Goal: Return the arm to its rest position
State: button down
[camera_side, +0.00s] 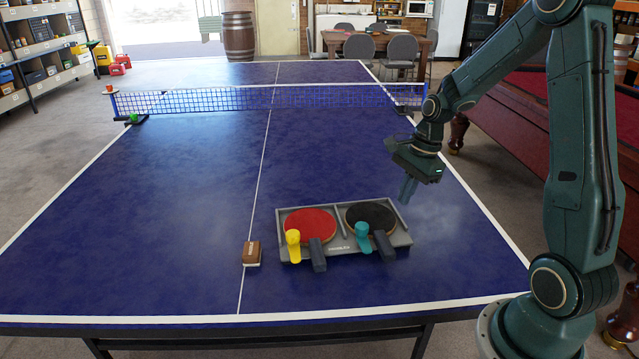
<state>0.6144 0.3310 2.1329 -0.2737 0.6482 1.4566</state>
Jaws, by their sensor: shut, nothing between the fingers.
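My gripper (408,189) is shut and empty. It hangs pointing down above the right part of the blue table tennis table (190,220), behind and to the right of the paddle tray. My dark green arm comes in from the right side of the picture and bends down to it. The gripper looks apart from everything around it.
A grey tray (345,247) holds a red paddle (310,224) and a black paddle (372,217), with a yellow piece (293,245) and a teal piece (362,236) at their handles. A small brown box (251,253) lies left. A net (270,97) crosses behind.

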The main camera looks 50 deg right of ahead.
jog(key=s+a+r+n+t+h, duration=0.2)
jog(key=s+a+r+n, duration=0.3)
jog(key=a+r+n, duration=0.6)
jog(key=s+a+r+n+t, duration=0.1)
jog(key=s+a+r+n, duration=0.1)
jog(key=s+n, duration=0.3)
jog(key=s+a+r+n+t, duration=0.1)
jog(key=s+a+r+n, duration=0.2)
jog(key=s+n, duration=0.2)
jog(key=shift+s+r+n, duration=0.3)
jog(key=shift+n, duration=0.1)
jog(key=shift+a, duration=0.1)
